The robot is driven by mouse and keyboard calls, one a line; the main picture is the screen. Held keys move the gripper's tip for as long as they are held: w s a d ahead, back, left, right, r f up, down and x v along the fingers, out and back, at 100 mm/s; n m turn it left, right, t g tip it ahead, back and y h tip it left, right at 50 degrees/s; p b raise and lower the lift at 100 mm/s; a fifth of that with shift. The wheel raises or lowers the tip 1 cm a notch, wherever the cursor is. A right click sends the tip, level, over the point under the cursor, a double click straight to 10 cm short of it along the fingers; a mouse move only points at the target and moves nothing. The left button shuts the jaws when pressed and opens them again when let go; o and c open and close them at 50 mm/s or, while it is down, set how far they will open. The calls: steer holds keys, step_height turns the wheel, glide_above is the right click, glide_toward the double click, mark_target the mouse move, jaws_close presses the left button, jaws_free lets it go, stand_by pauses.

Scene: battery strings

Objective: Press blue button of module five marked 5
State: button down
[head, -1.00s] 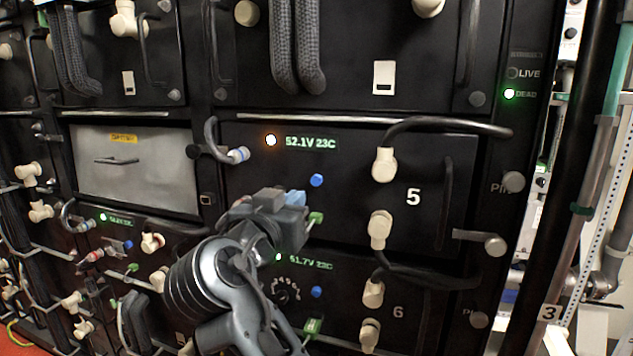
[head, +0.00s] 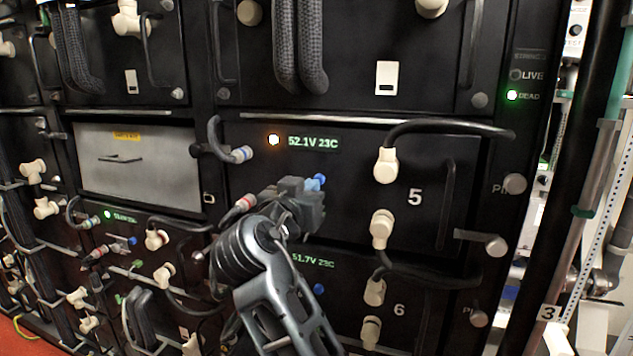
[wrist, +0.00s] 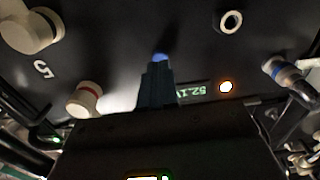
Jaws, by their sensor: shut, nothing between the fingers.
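Module five is a black panel marked with a white 5 (head: 415,197), which shows upside down in the wrist view (wrist: 43,70). Its small round blue button (head: 319,178) sits below the 52.1V 23C readout (head: 313,143). My gripper (head: 316,193) is shut and empty, close to the blue button and just below it in the head view. In the wrist view the shut fingertips (wrist: 158,70) partly cover the blue button (wrist: 160,56). I cannot tell whether they touch it.
A red-ringed connector (head: 238,207) lies left of my gripper. Cream plugs with a black cable (head: 385,165) stand to the right, and a dark handle (head: 446,205) beyond. Module six below has another blue button (head: 318,289). An orange light (head: 273,140) glows above left.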

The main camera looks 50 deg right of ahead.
steer(key=shift+x, duration=1.35)
stand_by(0.3)
steer(key=b+v, duration=0.1)
steer(key=v, duration=0.7)
steer(key=shift+b, duration=0.4)
stand_by(0.6)
steer(key=s+a+f+n+t+y, duration=0.1)
steer(key=a+f+n+t+y, duration=0.2)
steer(key=f, duration=0.4)
steer(key=s+a+f+n+t+y, duration=0.1)
steer(key=f+n+t+y, duration=0.1)
steer(key=f+n, duration=0.35)
steer(key=s+a+f+n+t+y, duration=0.3)
steer(key=s+a+f+n+y, duration=0.3)
steer(key=s+f, duration=0.45)
steer(key=s+a+f+y, duration=0.3)
steer(key=s+a+y, duration=0.25)
steer(key=s, duration=0.55)
steer(key=a+r+v, duration=0.1)
steer(key=a+v, duration=0.1)
steer(key=v, duration=1.1)
steer(key=shift+w+r+t+p, duration=0.15)
steer(key=shift+r+t+p, duration=0.15)
steer(key=shift+p, duration=0.1)
